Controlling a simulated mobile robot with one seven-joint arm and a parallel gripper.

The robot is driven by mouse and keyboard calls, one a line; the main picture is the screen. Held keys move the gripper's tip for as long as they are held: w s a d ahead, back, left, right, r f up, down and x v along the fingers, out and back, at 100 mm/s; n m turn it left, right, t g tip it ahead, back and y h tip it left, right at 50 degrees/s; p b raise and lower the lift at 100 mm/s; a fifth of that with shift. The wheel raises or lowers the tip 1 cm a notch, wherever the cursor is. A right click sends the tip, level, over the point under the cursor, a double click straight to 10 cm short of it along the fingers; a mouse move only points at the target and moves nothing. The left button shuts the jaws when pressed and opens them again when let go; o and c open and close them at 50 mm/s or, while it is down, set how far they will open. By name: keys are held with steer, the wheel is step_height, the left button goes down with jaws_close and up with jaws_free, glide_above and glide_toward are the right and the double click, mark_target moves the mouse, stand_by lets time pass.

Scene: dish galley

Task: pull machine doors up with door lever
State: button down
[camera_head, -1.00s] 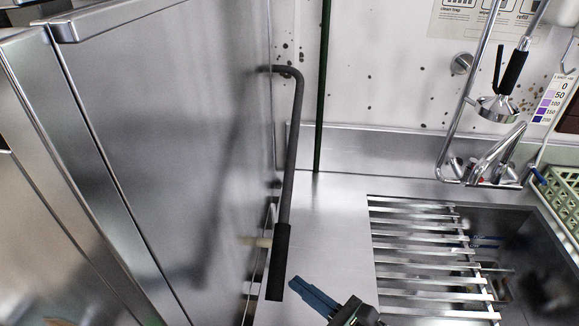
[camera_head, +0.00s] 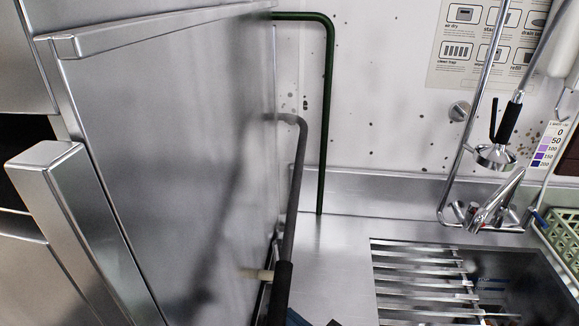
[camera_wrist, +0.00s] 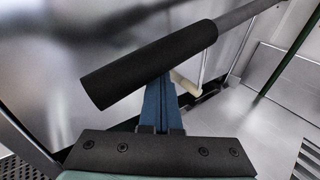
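The door lever (camera_head: 298,185) is a dark grey bent bar at the right side of the steel dish machine (camera_head: 175,150). It runs down to a black grip (camera_head: 281,288). In the wrist view the same black grip (camera_wrist: 150,66) lies slantwise across the ends of my gripper's blue fingers (camera_wrist: 160,105) and hides their tips. The fingers lie side by side, with no visible gap and nothing between them. I cannot tell whether they touch the grip. In the head view only a bit of blue finger (camera_head: 296,318) shows at the bottom edge, just right of the grip.
A dark green pipe (camera_head: 325,120) runs down the spotted wall behind the lever. To the right are a slatted rack (camera_head: 420,282) over a sink, a tap (camera_head: 490,205) with a spray head, and a green basket (camera_head: 565,235). The steel counter (camera_head: 340,255) between is clear.

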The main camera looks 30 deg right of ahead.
step_height(320, 180, up, 29)
steer(key=s+a+p, duration=0.1)
steer(key=p, duration=2.1)
steer(key=w+d+r, duration=0.2)
steer(key=w+r, duration=0.1)
steer(key=r, duration=0.6)
steer(key=w+d+r, duration=0.3)
steer(key=w+r, duration=0.1)
steer(key=r, duration=0.4)
steer(key=s+d+f, duration=0.2)
steer(key=s+d, duration=0.1)
steer(key=s, duration=0.7)
